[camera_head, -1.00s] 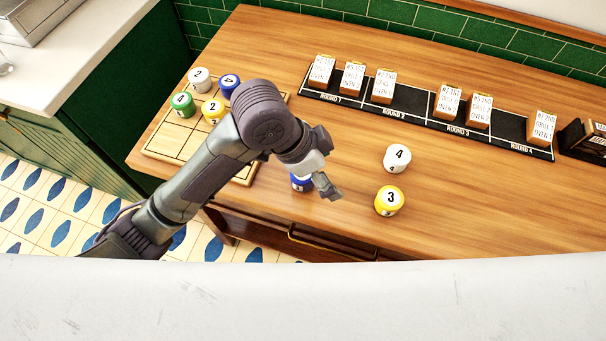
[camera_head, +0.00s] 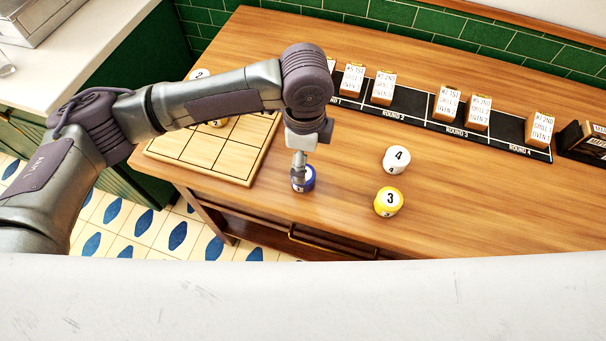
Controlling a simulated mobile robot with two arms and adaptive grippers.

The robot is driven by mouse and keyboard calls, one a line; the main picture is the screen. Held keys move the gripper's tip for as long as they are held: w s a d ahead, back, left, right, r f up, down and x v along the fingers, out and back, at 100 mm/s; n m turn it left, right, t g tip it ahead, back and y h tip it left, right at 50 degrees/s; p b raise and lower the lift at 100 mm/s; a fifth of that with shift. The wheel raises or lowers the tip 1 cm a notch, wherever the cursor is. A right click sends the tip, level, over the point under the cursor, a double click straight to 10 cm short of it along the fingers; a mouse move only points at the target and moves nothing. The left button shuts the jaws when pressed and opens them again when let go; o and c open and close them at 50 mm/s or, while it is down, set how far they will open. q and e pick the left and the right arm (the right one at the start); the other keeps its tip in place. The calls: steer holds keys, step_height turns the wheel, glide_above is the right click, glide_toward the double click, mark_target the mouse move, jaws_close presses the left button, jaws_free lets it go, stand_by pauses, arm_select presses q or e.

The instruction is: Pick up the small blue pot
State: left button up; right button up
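A small blue pot (camera_head: 309,181) stands on the wooden table near its front edge, just right of the gridded board. My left gripper (camera_head: 299,177) points down over it, its fingers in front of part of the pot and at its top or side. I cannot tell whether the fingers touch it or how far apart they are. The pot's label is mostly covered. My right gripper is not in view.
A white pot (camera_head: 397,159) and a yellow pot (camera_head: 388,202) stand to the right. The gridded board (camera_head: 222,162) is at left; my arm hides most pots on it. A black rack (camera_head: 415,122) with several ticket blocks lies behind. Bare table lies at right.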

mark_target(310, 170)
arm_select(q)
steer(key=shift+f, duration=0.75)
step_height(310, 170, down, 4)
steer(key=shift+s+a+f+p, duration=0.1)
steer(key=shift+a+p, duration=0.05)
steer(key=shift+p, duration=0.7)
steer(key=shift+f, duration=0.6)
steer(key=c, duration=1.3)
steer(key=shift+c, duration=0.2)
steer(key=shift+r, duration=0.2)
